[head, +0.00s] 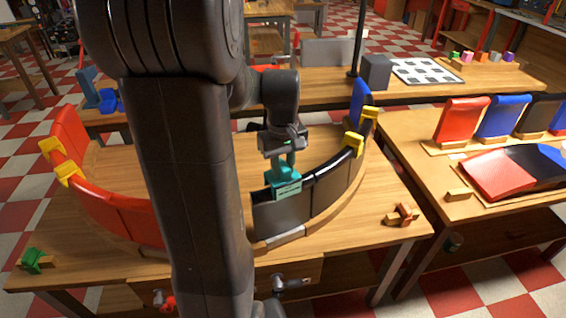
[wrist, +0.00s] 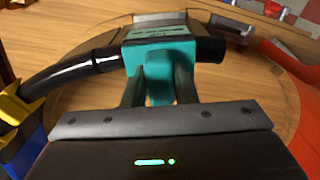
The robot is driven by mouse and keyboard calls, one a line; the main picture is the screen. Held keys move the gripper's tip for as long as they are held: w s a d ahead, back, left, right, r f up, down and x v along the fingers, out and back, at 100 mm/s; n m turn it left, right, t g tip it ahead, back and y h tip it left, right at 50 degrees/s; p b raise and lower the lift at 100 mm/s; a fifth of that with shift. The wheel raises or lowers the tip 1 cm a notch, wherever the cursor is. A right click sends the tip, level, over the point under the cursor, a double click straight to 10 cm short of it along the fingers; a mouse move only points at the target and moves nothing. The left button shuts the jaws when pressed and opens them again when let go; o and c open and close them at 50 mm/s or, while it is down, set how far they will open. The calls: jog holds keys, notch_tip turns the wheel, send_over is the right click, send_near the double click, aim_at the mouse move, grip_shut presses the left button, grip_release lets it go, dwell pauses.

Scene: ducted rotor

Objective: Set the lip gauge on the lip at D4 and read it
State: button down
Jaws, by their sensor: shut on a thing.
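The teal lip gauge (head: 284,184) has a small pale display plate. My gripper (head: 284,153) is shut on its upright teal grip, which shows between the fingers in the wrist view (wrist: 158,75). The gauge is at the top edge of the black curved lip (head: 310,195), near that lip's left end in the head view. In the wrist view the black lip (wrist: 75,76) runs into one side of the gauge and a short black end shows on the other. I cannot tell whether the gauge is fully seated. The display is too small to read, and no D4 label is legible.
A red curved lip (head: 113,213) stands at the left of the round wooden base, with yellow clamps (head: 70,172). More yellow clamps (head: 353,143) grip the black lip's far end, beside a blue panel (head: 359,101). A right-hand table holds spare coloured panels (head: 463,118).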

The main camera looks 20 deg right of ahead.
jog(key=shift+f, duration=0.45)
jog(key=shift+f+b, duration=0.25)
jog(key=shift+b, duration=0.05)
dwell(0.3)
jog(key=c, duration=1.1)
grip_release()
notch_tip(320, 180, up, 14)
jog(key=shift+f, duration=0.1)
notch_tip(320, 180, down, 14)
jog(key=shift+r, duration=0.25)
